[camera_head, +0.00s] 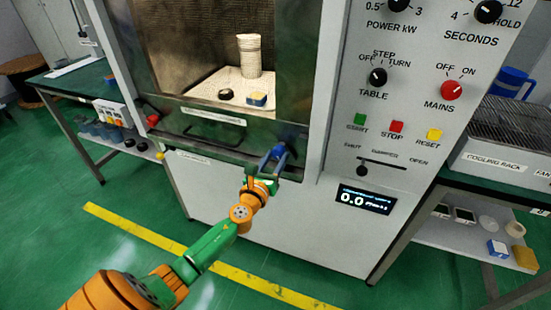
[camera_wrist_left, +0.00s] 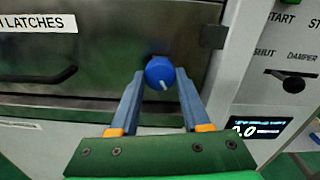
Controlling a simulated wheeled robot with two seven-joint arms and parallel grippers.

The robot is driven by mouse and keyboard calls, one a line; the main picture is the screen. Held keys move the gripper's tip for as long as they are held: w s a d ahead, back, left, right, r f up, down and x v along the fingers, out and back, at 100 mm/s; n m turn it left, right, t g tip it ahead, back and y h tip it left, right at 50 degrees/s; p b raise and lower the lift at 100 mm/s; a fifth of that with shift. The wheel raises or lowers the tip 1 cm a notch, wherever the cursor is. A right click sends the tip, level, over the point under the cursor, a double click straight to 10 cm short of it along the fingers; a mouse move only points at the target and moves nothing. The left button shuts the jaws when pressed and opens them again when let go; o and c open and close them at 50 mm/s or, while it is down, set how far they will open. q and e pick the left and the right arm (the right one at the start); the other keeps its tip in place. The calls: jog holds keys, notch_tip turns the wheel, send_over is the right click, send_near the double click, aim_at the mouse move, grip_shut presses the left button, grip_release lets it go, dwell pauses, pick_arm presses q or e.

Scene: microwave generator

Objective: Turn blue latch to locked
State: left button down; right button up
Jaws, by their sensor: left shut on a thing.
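The blue latch (camera_head: 279,150) is a round knob at the lower right of the microwave door frame. It also shows in the left wrist view (camera_wrist_left: 159,71), with a short white mark low on its face. My left gripper (camera_head: 272,157) is shut on the blue latch, with one finger on each side of the knob; its fingers also show in the left wrist view (camera_wrist_left: 160,84). The fingers partly cover the latch in the head view. My right gripper is not in view.
A red latch (camera_head: 152,119) sits at the door's lower left. The control panel, with its red mains knob (camera_head: 451,90) and damper slider (camera_head: 362,170), is right of the latch. A cooling rack (camera_head: 511,128) stands at the right. Green floor is open in front.

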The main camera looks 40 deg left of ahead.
pick_arm(q)
jog(key=shift+n, duration=0.4)
jog(key=n+b, duration=0.1)
jog(key=n, duration=0.2)
jog(key=shift+n, duration=0.4)
jog(key=n, duration=0.4)
jog(key=shift+d+n, duration=0.1)
jog(key=shift+n, duration=0.2)
jog(key=n, duration=0.4)
jog(key=shift+n, duration=2.4)
jog(key=shift+c, duration=1.8)
grip_release()
jog(key=shift+r, duration=0.1)
jog(key=shift+s, duration=0.1)
